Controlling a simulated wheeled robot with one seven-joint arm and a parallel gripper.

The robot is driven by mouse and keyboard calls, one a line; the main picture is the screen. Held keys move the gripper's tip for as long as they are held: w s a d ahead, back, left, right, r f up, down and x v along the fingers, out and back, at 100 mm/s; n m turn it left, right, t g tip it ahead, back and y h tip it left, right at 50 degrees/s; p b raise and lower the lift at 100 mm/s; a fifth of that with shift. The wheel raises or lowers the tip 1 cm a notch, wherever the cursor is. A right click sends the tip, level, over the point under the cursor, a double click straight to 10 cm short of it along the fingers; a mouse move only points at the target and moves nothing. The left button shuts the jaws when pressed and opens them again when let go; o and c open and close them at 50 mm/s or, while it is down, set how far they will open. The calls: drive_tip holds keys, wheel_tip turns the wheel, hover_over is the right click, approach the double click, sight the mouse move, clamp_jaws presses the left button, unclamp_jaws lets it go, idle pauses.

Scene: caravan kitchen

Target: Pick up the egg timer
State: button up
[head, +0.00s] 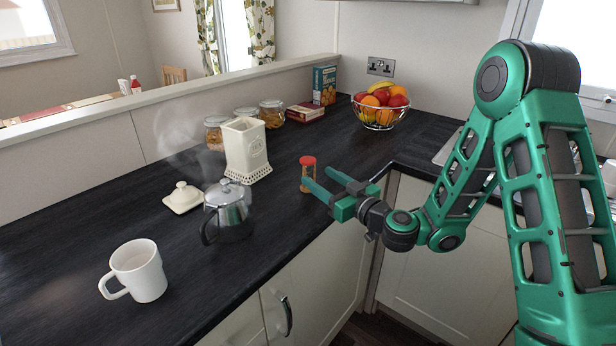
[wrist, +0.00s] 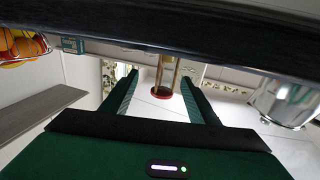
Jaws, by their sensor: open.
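The egg timer (head: 307,168) has a red cap and a tan, see-through body. It stands upright on the dark worktop near its front edge. My gripper (head: 315,176) is open and level at the timer, its two green fingers pointing left. In the head view the near finger crosses in front of the timer's lower part. In the wrist view, which is upside down, the timer (wrist: 166,76) shows between the two fingertips (wrist: 159,77), with gaps on both sides. Whether it is fully between the fingers in depth is hard to tell.
A steel teapot (head: 228,207) and a white canister (head: 246,150) stand left of the timer. A mug (head: 136,270) and a white lid (head: 183,197) are further left. A fruit bowl (head: 381,108) is behind. The worktop right around the timer is clear.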

sight(313, 176)
drive_tip(key=shift+s+a+x, duration=0.1)
drive_tip(key=shift+a+x, duration=0.05)
drive_tip(key=shift+x, duration=0.6)
drive_tip(key=shift+s+a+x, duration=0.1)
drive_tip(key=shift+a+x, duration=0.05)
drive_tip(key=shift+x, duration=0.6)
drive_tip(key=shift+s+a+x, duration=0.1)
drive_tip(key=shift+s+x, duration=0.05)
drive_tip(key=shift+x, duration=0.6)
drive_tip(key=shift+w+a+f, duration=0.1)
drive_tip(key=shift+w+a, duration=0.2)
drive_tip(key=shift+w, duration=0.2)
drive_tip(key=c, duration=1.1)
